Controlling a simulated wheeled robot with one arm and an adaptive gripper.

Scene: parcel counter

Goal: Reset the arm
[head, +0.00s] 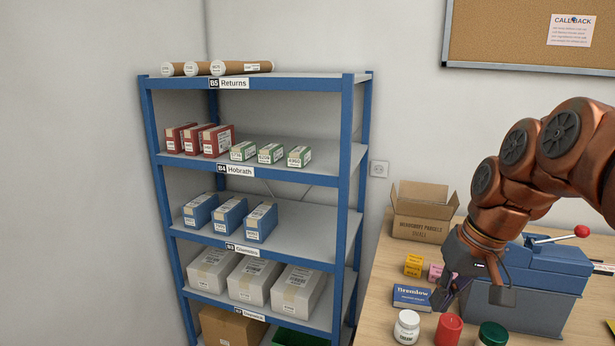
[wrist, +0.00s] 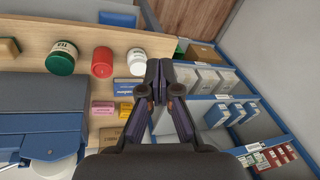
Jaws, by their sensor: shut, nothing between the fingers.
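My gripper (wrist: 158,82) is shut and empty in the wrist view, its fingertips together. In the head view my copper-coloured arm comes in from the right and bends down, with my gripper (head: 470,292) above the wooden counter (head: 376,320). The gripper hangs in front of a blue and grey machine (head: 545,285) with a red-knobbed lever. It is beside a blue Bremlow box (head: 412,297); I cannot tell whether they touch.
A white jar (head: 407,327), a red jar (head: 449,329) and a green-lidded jar (head: 492,334) stand at the counter's front. Yellow (head: 413,265) and pink (head: 436,271) boxes and an open carton (head: 424,212) are behind. A blue shelf (head: 345,190) with parcels stands left.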

